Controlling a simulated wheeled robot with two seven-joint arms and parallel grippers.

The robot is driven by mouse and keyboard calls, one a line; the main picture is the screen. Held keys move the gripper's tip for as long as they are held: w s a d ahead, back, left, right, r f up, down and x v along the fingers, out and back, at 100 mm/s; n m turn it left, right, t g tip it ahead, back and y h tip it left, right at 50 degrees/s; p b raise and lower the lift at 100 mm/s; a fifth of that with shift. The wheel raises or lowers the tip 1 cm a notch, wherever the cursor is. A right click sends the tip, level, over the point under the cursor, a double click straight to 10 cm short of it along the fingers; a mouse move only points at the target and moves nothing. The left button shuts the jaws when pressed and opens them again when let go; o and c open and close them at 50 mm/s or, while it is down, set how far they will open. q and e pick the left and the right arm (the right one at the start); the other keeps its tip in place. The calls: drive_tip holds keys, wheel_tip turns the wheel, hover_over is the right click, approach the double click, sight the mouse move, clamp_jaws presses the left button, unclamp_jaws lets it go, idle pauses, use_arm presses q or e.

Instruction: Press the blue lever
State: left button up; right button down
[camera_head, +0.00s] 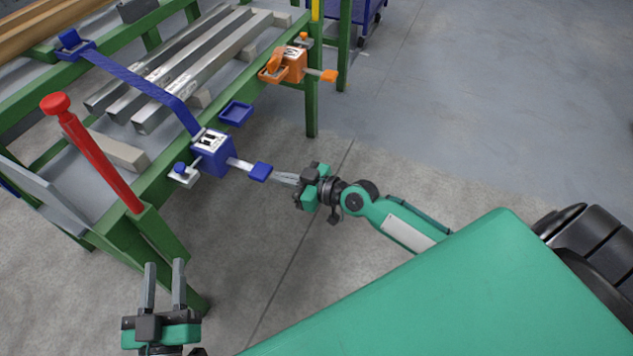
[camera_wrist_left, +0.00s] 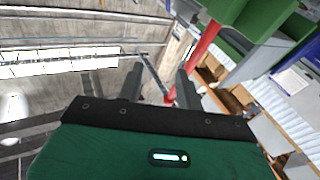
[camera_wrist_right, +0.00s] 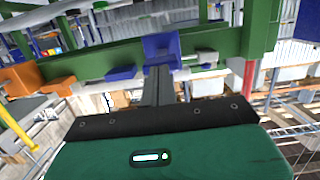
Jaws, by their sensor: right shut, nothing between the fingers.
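The blue lever (camera_head: 260,172) is a flat blue paddle on a metal bar, sticking out from a blue ratchet box (camera_head: 212,153) on the green table's edge. A blue strap (camera_head: 130,78) runs from the box over metal bars. My right gripper (camera_head: 275,178) is shut and empty, its fingertips right by the paddle's outer end; I cannot tell if they touch. In the right wrist view the paddle (camera_wrist_right: 161,46) stands just beyond the fingertips (camera_wrist_right: 158,70). My left gripper (camera_head: 164,264) is open and empty, low in front of the table; its parted fingers also show in the left wrist view (camera_wrist_left: 158,85).
An orange ratchet box (camera_head: 293,64) with an orange lever (camera_head: 328,76) sits further back along the edge. A blue tray (camera_head: 236,113) lies between the boxes. A red post (camera_head: 98,155) rises at the table's near corner. Open concrete floor (camera_head: 440,100) is at right.

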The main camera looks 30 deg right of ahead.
use_arm(q)
drive_tip(key=shift+w+a+r+t, duration=0.2)
drive_tip(key=shift+a+r+t, duration=0.1)
drive_tip(key=shift+r+t, duration=0.4)
use_arm(e)
drive_tip(key=v, duration=0.7)
drive_tip(key=shift+s+d+r, duration=0.2)
drive_tip(key=shift+s+r, duration=0.1)
